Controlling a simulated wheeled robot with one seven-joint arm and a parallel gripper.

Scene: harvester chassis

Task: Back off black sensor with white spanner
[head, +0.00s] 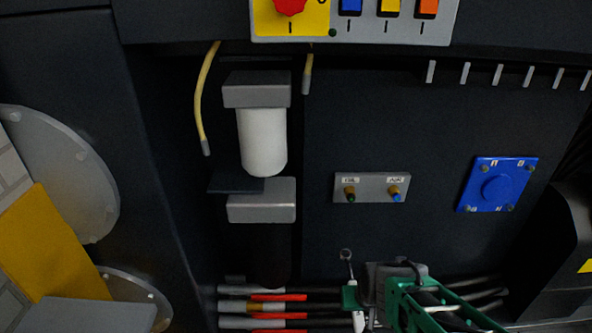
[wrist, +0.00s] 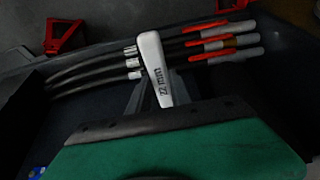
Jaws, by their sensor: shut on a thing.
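A grey plate (head: 372,199) on the dark panel above carries two brass fittings, the left with a green tip (head: 350,194), the right with a blue tip (head: 395,192). I cannot make out a black sensor.
A white filter (head: 262,140) sits between grey blocks at the left. Dark hoses with red and grey sleeves (head: 265,308) run along the bottom. A blue square plate (head: 497,185) is at the right. A switch panel (head: 420,30) and hanging grey pegs are above.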

